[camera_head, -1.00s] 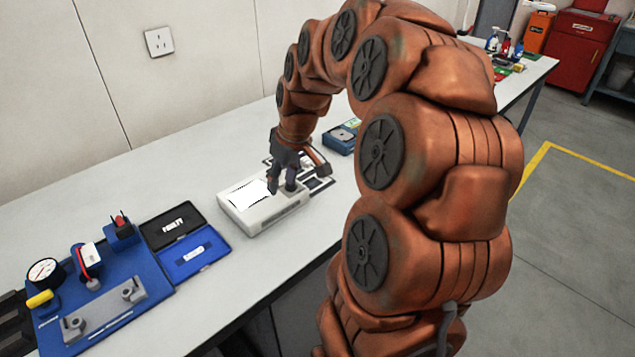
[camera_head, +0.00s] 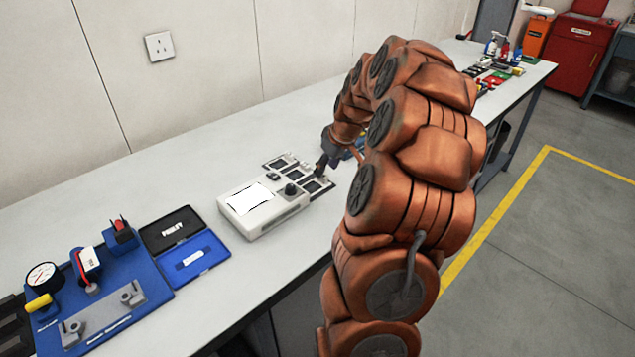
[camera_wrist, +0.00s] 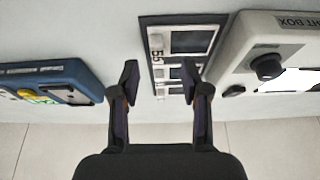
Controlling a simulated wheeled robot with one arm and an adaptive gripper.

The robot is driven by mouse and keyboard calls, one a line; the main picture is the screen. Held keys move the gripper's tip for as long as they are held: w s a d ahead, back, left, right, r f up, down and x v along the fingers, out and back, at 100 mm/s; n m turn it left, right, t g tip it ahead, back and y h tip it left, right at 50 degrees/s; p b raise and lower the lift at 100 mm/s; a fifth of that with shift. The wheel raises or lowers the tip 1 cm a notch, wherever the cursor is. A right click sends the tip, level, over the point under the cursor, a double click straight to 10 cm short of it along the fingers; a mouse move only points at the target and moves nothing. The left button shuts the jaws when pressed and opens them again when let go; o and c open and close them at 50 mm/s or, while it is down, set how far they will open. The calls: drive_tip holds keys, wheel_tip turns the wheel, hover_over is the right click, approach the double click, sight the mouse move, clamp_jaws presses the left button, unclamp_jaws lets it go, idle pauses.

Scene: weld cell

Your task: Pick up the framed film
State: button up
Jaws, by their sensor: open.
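Dark square framed films (camera_head: 313,186) lie in a flat grey board on the bench, just right of the light box. In the wrist view a dark film with a pale frame (camera_wrist: 188,41) sits in the board (camera_wrist: 148,45), with smaller dark squares beside it. My gripper (camera_wrist: 166,88) is open and empty there, its two fingers apart with the board's smaller squares between and beyond them. In the head view my gripper (camera_head: 322,165) is low at the right part of the board; my arm hides some of this area. I cannot tell if it touches anything.
The white light box (camera_head: 262,207) with a black knob stands close left of the board. A blue device (camera_wrist: 55,80) is on the other side, partly behind my arm. A blue case (camera_head: 190,254) and blue gauge fixture (camera_head: 150,285) are further left. The bench behind is clear.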

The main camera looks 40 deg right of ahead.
sight(315, 184)
drive_tip(key=shift+d+p+x, duration=0.2)
drive_tip(key=shift+p+x, duration=0.4)
drive_tip(key=shift+x, duration=1.5)
drive_tip(key=shift+w, duration=0.1)
clamp_jaws()
